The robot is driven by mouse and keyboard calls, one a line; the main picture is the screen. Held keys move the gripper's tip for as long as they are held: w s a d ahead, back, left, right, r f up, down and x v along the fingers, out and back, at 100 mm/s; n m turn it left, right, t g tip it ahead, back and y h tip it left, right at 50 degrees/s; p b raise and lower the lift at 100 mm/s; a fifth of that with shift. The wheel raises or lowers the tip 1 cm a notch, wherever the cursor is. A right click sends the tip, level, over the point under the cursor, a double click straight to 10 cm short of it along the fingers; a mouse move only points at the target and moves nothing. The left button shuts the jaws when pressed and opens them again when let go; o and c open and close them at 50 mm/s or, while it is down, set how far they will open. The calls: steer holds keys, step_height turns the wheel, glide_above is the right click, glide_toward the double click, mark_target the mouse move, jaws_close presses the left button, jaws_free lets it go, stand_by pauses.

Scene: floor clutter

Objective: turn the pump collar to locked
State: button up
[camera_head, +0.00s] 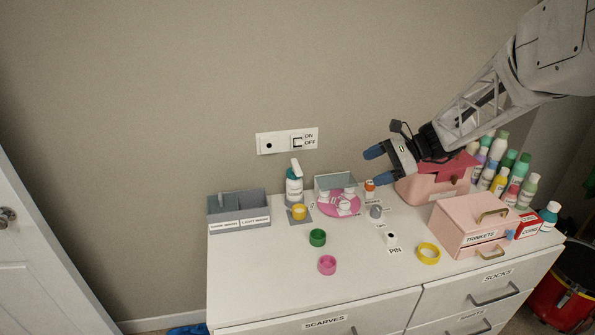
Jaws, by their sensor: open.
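A white pump bottle (294,186) with a spray-like white head stands upright near the back of the white dresser top, left of the middle. Its collar is too small to read, so I cannot tell which way it is turned. My gripper (372,164) comes in from the upper right with its blue-tipped fingers apart and nothing between them. It hangs above the dresser, to the right of the pump bottle and clear of it.
A grey two-part box (238,221) stands left of the bottle; a yellow item (298,212) sits in front. Pink boxes (470,215) and many bottles crowd the right. The front left of the dresser top (255,275) is clear.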

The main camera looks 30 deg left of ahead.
steer(key=w+a+f+m+g+y, duration=0.1)
steer(key=w+a+f+m+y, duration=0.1)
steer(key=w+a+f, duration=0.2)
steer(key=w+a+f+m+g+y, duration=0.2)
steer(key=w+a+f, duration=0.3)
steer(key=a+f, duration=0.6)
steer(key=a+y, duration=0.1)
steer(key=a, duration=0.6)
steer(key=shift+a, duration=0.25)
steer(key=shift+x, duration=3.85)
steer(key=shift+c, duration=0.5)
